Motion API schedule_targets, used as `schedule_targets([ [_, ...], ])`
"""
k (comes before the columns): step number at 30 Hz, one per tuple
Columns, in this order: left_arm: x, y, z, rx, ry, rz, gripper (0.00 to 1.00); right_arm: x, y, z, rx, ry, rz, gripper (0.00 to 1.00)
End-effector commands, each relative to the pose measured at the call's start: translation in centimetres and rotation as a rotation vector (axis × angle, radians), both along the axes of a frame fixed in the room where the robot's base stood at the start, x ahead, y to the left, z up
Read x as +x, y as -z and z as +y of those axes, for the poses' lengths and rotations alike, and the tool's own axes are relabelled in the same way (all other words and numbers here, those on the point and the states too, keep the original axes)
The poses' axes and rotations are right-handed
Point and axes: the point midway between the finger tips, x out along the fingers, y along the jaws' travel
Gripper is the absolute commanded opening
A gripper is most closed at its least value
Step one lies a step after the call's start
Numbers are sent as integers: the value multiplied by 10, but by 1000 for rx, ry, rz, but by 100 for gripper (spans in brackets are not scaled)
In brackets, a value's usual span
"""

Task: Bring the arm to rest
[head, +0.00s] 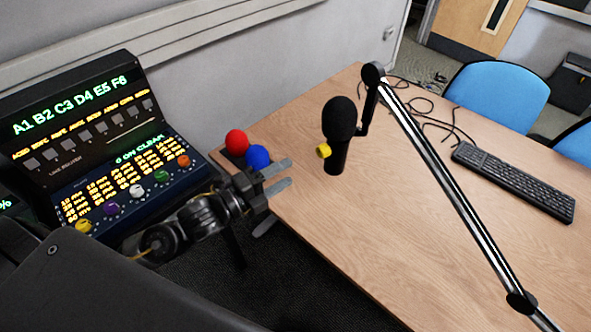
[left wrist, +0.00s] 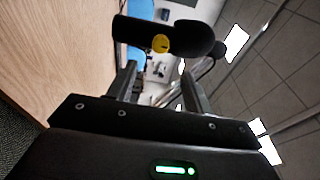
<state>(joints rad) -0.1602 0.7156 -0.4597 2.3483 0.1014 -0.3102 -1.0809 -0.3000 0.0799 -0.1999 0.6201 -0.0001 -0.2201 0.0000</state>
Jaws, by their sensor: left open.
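My left gripper (head: 275,195) is open and empty in the head view, beside the near left edge of the wooden table (head: 400,230). Its two fingers point right, toward the microphone, with a clear gap to it. In the left wrist view the open fingers (left wrist: 160,88) stand apart with nothing between them. The black microphone (head: 340,118) has a yellow knob (head: 323,151) on its side and hangs from a boom arm (head: 440,175). The microphone also shows in the left wrist view (left wrist: 185,35), beyond the fingertips. My right gripper is not seen.
A black console (head: 100,120) with lit labels and coloured knobs stands at left. Red (head: 237,141) and blue (head: 258,157) balls sit behind my left gripper. A keyboard (head: 515,180) and black cables (head: 435,115) lie on the table. Blue chairs (head: 490,95) stand behind. The table's front is clear.

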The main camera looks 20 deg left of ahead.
Motion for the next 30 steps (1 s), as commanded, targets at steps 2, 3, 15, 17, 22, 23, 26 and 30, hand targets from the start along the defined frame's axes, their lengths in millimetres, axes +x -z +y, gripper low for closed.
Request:
schedule_targets([
  [2,-5,1,3,1,0,0,51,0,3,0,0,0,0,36],
  [3,-6,0,4,1,0,-1,51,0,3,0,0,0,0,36],
  [15,-7,-1,4,-1,0,-1,51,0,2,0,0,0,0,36],
  [17,-7,-1,4,-1,0,-1,51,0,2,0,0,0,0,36],
  [22,-7,-1,4,-41,1,23,51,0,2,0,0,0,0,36],
  [23,-7,-1,4,-67,2,38,51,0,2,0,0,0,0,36],
  [26,5,30,16,-154,-32,156,51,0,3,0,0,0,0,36],
  [30,32,114,58,-254,-175,362,51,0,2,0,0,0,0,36],
])
